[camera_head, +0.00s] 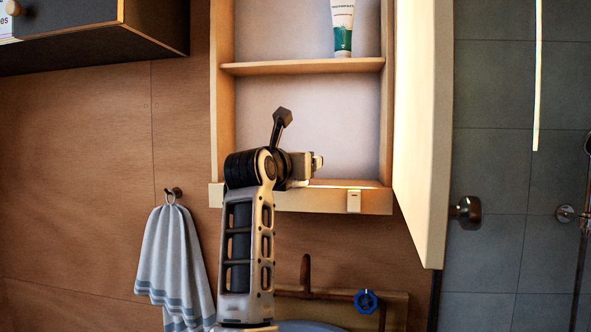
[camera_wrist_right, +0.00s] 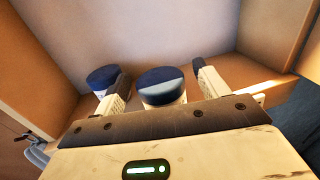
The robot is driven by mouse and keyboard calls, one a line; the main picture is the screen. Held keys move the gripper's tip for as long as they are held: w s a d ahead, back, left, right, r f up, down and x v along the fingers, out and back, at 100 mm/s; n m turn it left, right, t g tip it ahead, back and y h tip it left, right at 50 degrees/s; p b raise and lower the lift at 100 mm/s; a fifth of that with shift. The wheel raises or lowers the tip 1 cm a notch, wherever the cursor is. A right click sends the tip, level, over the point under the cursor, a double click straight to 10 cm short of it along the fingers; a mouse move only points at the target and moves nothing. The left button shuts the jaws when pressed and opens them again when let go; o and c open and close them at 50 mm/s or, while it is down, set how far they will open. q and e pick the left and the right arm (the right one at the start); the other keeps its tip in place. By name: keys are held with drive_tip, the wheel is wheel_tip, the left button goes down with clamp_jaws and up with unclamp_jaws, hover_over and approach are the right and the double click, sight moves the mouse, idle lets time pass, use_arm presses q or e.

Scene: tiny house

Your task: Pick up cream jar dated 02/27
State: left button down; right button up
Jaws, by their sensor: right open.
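Two white jars with dark blue lids stand on the cabinet's lower shelf in the right wrist view. One jar (camera_wrist_right: 161,93) is between the fingers of my right gripper (camera_wrist_right: 160,72), which is open around it. I cannot tell whether the fingers touch it. The other jar (camera_wrist_right: 101,77) is just left of the left finger, partly hidden by it. No date can be read on either jar. In the head view my right gripper (camera_head: 303,167) reaches into the lower compartment, and my arm hides the jars. My left gripper is not in view.
The wooden cabinet (camera_head: 223,110) stands open, its door (camera_head: 424,120) swung out to the right. A toothpaste tube (camera_head: 342,25) stands on the shelf (camera_head: 300,67) above. A towel (camera_head: 172,260) hangs at lower left. A dark wall cabinet (camera_head: 75,25) is at upper left.

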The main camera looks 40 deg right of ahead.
drive_tip(key=shift+c, duration=0.3)
drive_tip(key=c, duration=1)
